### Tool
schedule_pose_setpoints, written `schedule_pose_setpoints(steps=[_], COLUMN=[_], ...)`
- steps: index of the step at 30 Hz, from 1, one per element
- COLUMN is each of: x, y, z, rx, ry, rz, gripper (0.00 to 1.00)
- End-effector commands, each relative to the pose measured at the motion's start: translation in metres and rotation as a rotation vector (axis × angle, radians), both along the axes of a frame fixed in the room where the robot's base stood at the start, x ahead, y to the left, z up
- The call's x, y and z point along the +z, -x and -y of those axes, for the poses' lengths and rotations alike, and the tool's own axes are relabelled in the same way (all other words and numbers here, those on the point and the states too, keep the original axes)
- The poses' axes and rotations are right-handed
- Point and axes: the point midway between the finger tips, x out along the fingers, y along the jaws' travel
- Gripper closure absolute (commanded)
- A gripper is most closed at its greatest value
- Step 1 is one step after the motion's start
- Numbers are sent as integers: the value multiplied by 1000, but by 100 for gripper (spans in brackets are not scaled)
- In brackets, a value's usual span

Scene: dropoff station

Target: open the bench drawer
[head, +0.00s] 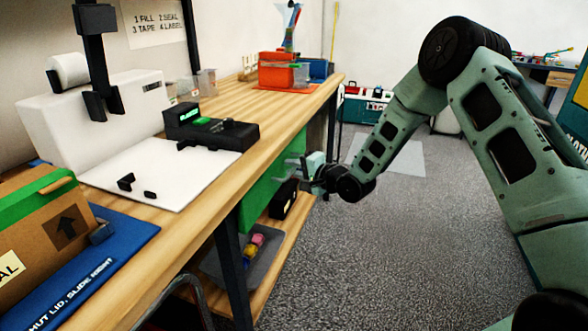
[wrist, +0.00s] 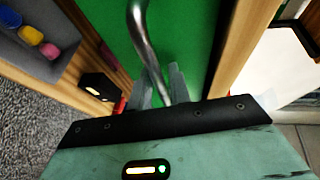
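The bench drawer has a green front (head: 262,186) under the wooden bench top, and its green face (wrist: 195,30) also fills the upper middle of the wrist view. A curved metal handle (wrist: 143,40) stands out from it. My gripper (head: 296,166) is at the drawer front, under the bench edge. In the wrist view my gripper (wrist: 163,84) has its two fingers close on either side of the handle bar, shut on it. The drawer front looks about level with the bench edge.
The wooden bench top (head: 232,112) carries a white machine, a black device and an orange bin (head: 276,76). A lower shelf holds a grey tray (head: 228,262) with coloured pieces and a black box (head: 284,198). The grey floor (head: 385,250) right of the bench is clear.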

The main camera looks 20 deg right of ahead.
Motion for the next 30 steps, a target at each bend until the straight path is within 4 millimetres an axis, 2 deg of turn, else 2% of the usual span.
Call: schedule_pose_setpoints(steps=[1, 3, 11, 16, 23, 30], x=[0, 0, 0, 1, 2, 3], y=[0, 0, 2, 10, 39, 80], z=[0, 0, 2, 14, 52, 104], rx=[0, 0, -1, -3, -6, -8], ry=[0, 0, 1, 1, -1, -1], rz=[0, 0, -1, -3, -5, -5], gripper=[81, 100, 100, 100, 100, 100])
